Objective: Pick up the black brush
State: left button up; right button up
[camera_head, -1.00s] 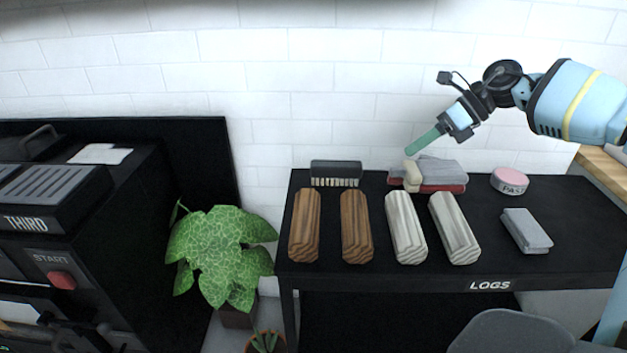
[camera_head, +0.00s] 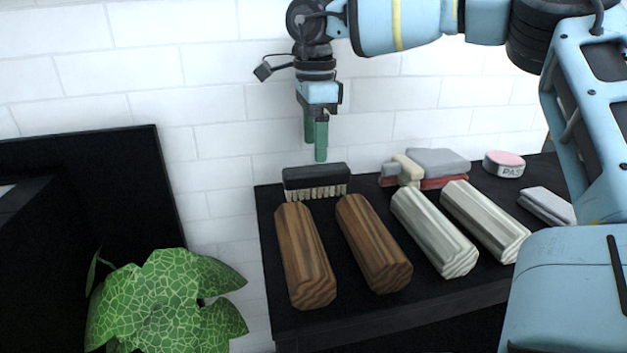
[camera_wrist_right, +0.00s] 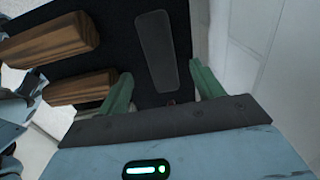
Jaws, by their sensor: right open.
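In the right wrist view the brush's dark back (camera_wrist_right: 155,52) shows between and beyond the two green fingers. My right gripper (camera_head: 316,148) points down just above the brush, open and empty, with a gap between its fingertips and the brush. It also shows in the right wrist view (camera_wrist_right: 160,85). My left gripper is not in view.
Two brown logs (camera_head: 305,255) and two pale logs (camera_head: 434,232) lie in front of the brush on the black table (camera_head: 400,318). Grey and red blocks (camera_head: 438,162), a pink round tin (camera_head: 504,163) and a grey block (camera_head: 547,206) sit to the right. A leafy plant (camera_head: 170,300) stands left.

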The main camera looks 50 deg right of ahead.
aim_at(316, 168)
jog(key=shift+f, duration=0.95)
jog(key=shift+d+f+b, duration=0.2)
jog(key=shift+f+b, duration=1.05)
jog(key=shift+f, duration=1.35)
jog(key=shift+r, duration=0.1)
jog(key=c, duration=1.1)
notch_tip(316, 168, up, 10)
jog(key=p, duration=0.3)
